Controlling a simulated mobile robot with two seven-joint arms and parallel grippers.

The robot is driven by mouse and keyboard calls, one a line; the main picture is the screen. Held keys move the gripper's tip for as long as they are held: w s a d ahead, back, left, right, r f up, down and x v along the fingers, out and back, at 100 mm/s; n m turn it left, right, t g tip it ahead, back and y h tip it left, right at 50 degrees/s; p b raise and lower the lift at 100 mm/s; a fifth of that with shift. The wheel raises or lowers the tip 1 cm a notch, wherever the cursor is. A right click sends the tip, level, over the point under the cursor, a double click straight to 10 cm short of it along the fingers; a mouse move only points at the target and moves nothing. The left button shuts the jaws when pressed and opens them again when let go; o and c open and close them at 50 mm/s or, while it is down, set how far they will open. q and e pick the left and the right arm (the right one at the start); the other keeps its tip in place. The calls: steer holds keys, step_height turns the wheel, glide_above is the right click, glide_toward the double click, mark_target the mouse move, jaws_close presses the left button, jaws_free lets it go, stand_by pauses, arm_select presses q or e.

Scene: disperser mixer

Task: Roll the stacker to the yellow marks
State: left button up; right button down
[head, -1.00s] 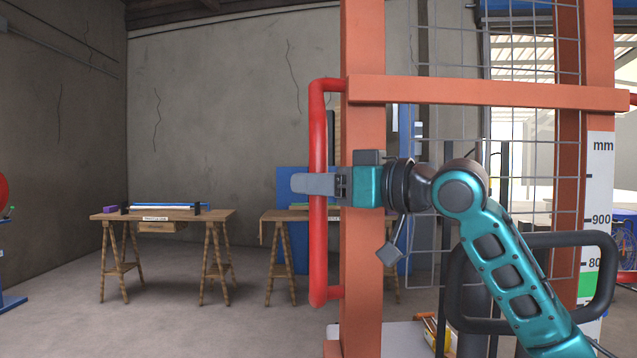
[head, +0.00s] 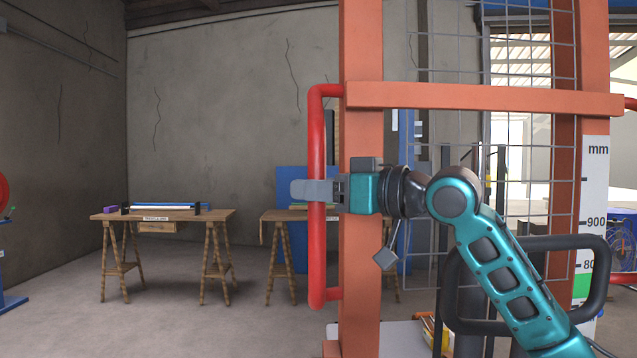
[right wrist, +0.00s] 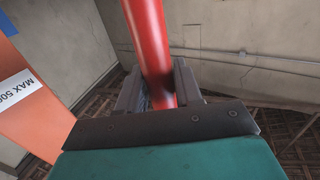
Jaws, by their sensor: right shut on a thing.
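The stacker (head: 361,258) stands close in front of me, an orange upright frame with a wire mesh, a crossbar and a red side handle (head: 316,252). My right gripper (head: 318,190) is shut around the upright red handle at about its middle. In the right wrist view the red handle (right wrist: 150,45) runs between the two fingers (right wrist: 158,88), with the stacker's orange post (right wrist: 30,95) to the left. The stacker's wheels are out of view. No yellow marks show on the visible floor. My left gripper is not in view.
Two wooden trestle tables (head: 186,214) stand by the back wall. A blue stand with a red part (head: 8,250) is at the left edge. A scale marked in mm (head: 594,200) is on the right. The grey floor (head: 215,325) at left is clear.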

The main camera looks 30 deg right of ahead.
steer(key=shift+w+d+r, duration=0.15)
steer(key=shift+w+d, duration=0.1)
steer(key=shift+d, duration=0.1)
steer(key=c, duration=1)
jaws_free()
steer(key=shift+w, duration=0.2)
steer(key=shift+o, duration=0.5)
steer(key=shift+s, duration=0.1)
steer(key=shift+a, duration=0.1)
steer(key=shift+s+f, duration=0.1)
steer(key=shift+f, duration=0.1)
steer(key=b+v, duration=0.4)
steer(key=v, duration=0.8)
steer(key=shift+s, duration=0.35)
steer(key=shift+r, duration=0.1)
